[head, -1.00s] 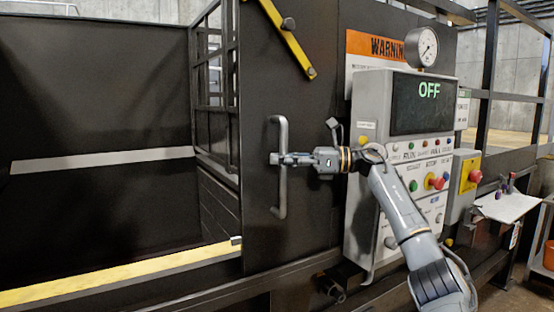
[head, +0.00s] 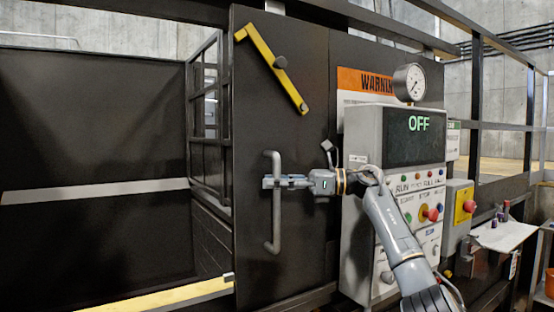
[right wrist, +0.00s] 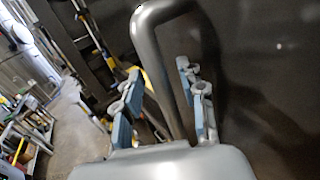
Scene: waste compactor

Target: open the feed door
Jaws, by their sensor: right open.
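The feed door (head: 295,150) is a dark panel with a vertical grey bar handle (head: 276,235). A yellow latch bar (head: 258,55) lies slanted across its upper part. At the door's left edge the opening of the hopper shows. My right gripper (head: 270,182) comes from the right and reaches the middle of the handle. In the right wrist view the handle (right wrist: 148,45) runs between the two open fingers (right wrist: 160,110); I cannot tell whether either finger touches it. My left gripper is not in view.
A control box (head: 350,215) with an OFF screen (head: 412,136) stands right of the door, under a gauge (head: 409,83). A red emergency button (head: 469,206) and a small white shelf (head: 503,236) are farther right. A yellow-edged sill (head: 160,298) runs at lower left.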

